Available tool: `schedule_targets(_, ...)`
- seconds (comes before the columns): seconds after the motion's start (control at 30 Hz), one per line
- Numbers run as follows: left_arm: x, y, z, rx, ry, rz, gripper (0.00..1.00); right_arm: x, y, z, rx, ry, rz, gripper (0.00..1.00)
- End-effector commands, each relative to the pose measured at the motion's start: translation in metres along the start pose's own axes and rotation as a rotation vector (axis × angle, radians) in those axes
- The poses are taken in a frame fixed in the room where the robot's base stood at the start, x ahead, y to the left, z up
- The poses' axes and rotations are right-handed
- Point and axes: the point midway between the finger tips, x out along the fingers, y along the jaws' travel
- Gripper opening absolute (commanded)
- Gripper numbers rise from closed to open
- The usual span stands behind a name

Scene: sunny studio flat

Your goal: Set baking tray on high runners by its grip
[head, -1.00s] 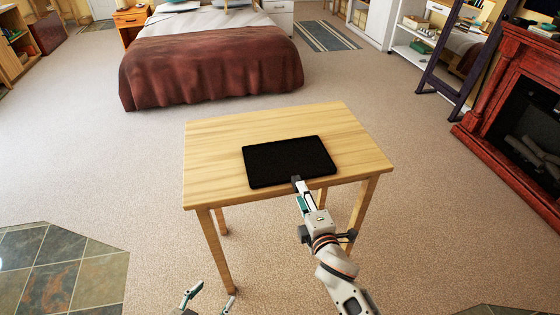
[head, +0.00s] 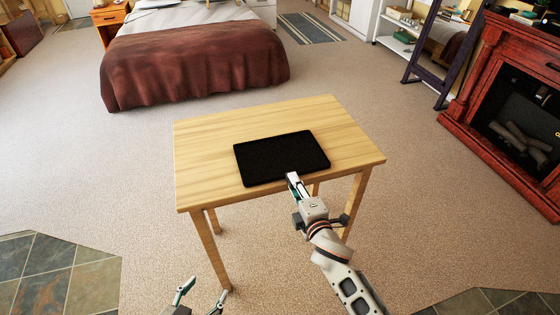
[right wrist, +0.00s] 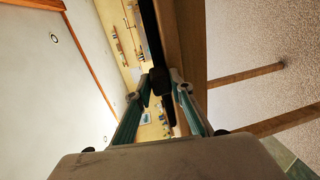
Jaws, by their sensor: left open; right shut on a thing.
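The baking tray (head: 282,156) is a flat black rectangle lying on the wooden table, close to its near edge. In the right wrist view it shows edge-on as a dark strip (right wrist: 151,35) beside the table's wood. My right gripper (head: 291,178) is at the tray's near edge, shut on its small dark grip (right wrist: 160,80), which sits between the fingers in the right wrist view. The fingers hide most of the grip in the head view. My left gripper (head: 203,291) is open and empty, low in front of the table. No runners are in view.
The light wooden table (head: 215,130) is otherwise bare. A bed with a brown cover (head: 190,65) stands behind it, and a red fireplace (head: 470,110) stands at the right. Carpet around the table is clear.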

Motion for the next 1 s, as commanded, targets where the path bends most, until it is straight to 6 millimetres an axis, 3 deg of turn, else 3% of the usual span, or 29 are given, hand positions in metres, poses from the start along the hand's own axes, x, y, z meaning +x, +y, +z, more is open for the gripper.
schedule_targets(0.47, -0.001, 0.000, 0.000, 0.000, -0.002, 0.000, 0.60, -0.001, -0.002, -0.001, 0.001, 0.000, -0.006, 0.00)
schedule_targets(1.0, -0.018, -0.004, -0.023, 0.001, -0.004, 0.000, 0.60, -0.005, 0.027, -0.001, 0.000, 0.000, -0.007, 0.00)
